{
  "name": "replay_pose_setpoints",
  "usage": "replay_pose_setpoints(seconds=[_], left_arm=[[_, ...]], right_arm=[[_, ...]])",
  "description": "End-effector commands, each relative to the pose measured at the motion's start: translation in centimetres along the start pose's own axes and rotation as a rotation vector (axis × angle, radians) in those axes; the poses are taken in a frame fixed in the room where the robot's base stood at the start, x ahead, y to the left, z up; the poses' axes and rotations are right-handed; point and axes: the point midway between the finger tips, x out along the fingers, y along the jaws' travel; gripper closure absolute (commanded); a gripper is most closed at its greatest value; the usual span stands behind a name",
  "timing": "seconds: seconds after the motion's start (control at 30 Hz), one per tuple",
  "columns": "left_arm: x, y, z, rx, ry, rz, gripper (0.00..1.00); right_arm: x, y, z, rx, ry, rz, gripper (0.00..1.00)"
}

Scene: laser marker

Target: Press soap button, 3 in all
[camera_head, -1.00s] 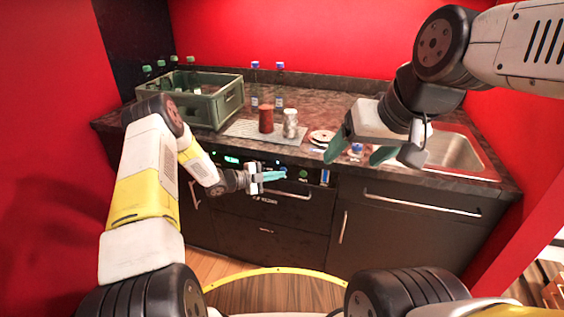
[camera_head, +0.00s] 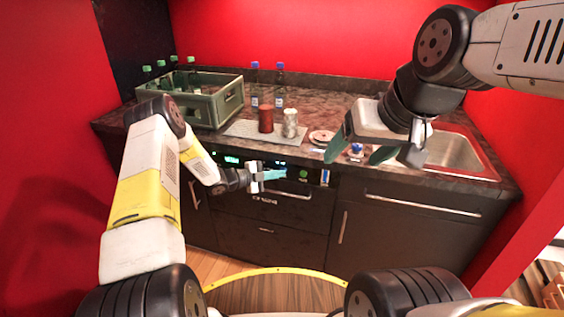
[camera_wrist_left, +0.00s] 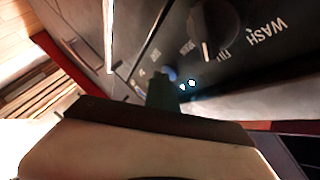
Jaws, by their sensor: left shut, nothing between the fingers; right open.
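The black appliance panel (camera_head: 318,177) sits under the counter edge, with a lit display (camera_head: 232,160) and a green-marked knob (camera_head: 303,174). The left wrist view shows the panel closely, with a dark knob (camera_wrist_left: 212,28) beside the word WASH and small lit button marks (camera_wrist_left: 187,85). I cannot read which button is soap. My left gripper (camera_head: 281,174) is shut and empty, its teal fingertips at the panel; they also show in the left wrist view (camera_wrist_left: 163,88) beside the lit marks. I cannot tell whether they touch a button. My right gripper (camera_head: 357,150) is open and empty above the counter's front edge.
A green crate (camera_head: 213,112) with bottles stands at the back left of the counter. A red-brown can (camera_head: 266,120), a silver can (camera_head: 290,124), two blue-capped bottles, and a plate (camera_head: 322,137) stand nearby. A sink (camera_head: 452,152) is at right. Drawer handles (camera_head: 281,194) project below the panel.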

Motion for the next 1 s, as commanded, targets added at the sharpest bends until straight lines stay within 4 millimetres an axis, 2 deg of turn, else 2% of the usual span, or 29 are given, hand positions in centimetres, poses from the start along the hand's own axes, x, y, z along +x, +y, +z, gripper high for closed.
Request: replay_pose_setpoints(seconds=[0.87,1.0], left_arm=[[-1.1,0.8,-0.8,-0.001,0.0,0.0,1.0],[-1.8,1.3,-1.3,-0.002,-0.001,0.0,1.0]], right_arm=[[0.0,0.0,0.0,0.0,0.0,0.0,0.26],[0.0,0.0,0.0,0.0,0.0,0.0,0.26]])
